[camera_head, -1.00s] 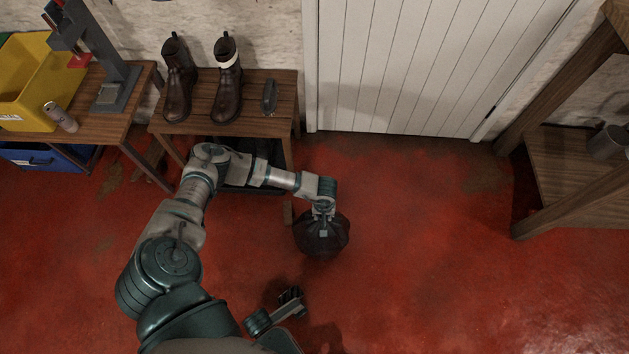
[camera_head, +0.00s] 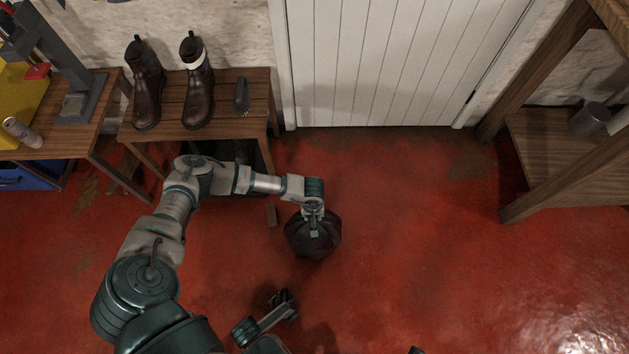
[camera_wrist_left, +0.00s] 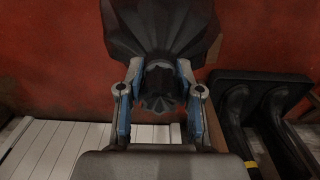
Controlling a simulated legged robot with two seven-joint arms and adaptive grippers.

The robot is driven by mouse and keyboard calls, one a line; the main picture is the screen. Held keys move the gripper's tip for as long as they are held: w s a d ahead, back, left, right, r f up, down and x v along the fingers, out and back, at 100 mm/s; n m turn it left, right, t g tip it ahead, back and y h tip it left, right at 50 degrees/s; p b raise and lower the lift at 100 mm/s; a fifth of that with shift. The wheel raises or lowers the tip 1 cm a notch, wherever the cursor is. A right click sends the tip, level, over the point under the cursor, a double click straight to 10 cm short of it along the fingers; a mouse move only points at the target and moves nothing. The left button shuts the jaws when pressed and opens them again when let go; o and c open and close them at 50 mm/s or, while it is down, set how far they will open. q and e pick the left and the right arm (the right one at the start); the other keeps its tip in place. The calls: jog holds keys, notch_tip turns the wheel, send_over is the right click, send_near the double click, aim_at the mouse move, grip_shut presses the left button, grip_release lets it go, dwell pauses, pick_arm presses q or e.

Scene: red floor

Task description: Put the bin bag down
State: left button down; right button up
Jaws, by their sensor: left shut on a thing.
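The bin bag (camera_head: 313,242) is a dark, rounded, faceted sack over the red floor, right of the bench. My left gripper (camera_head: 314,217) is above it, shut on its gathered neck. In the left wrist view, the blue-sided fingers (camera_wrist_left: 158,95) close on both sides of the neck, and the bag's body (camera_wrist_left: 162,28) fills the top middle. The bag's underside is hidden, so I cannot tell whether it touches the floor.
A wooden bench (camera_head: 215,110) holds two brown boots and a brush. A white plank door (camera_head: 375,65) is behind. A wooden table (camera_head: 560,155) stands right. The floor between bag and table is clear.

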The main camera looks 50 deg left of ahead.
pick_arm(q)
jog(key=shift+a, duration=0.1)
jog(key=c, duration=0.8)
grip_release()
jog(key=shift+s+f, duration=0.15)
jog(key=shift+s, duration=0.05)
jog(key=shift+o, duration=0.2)
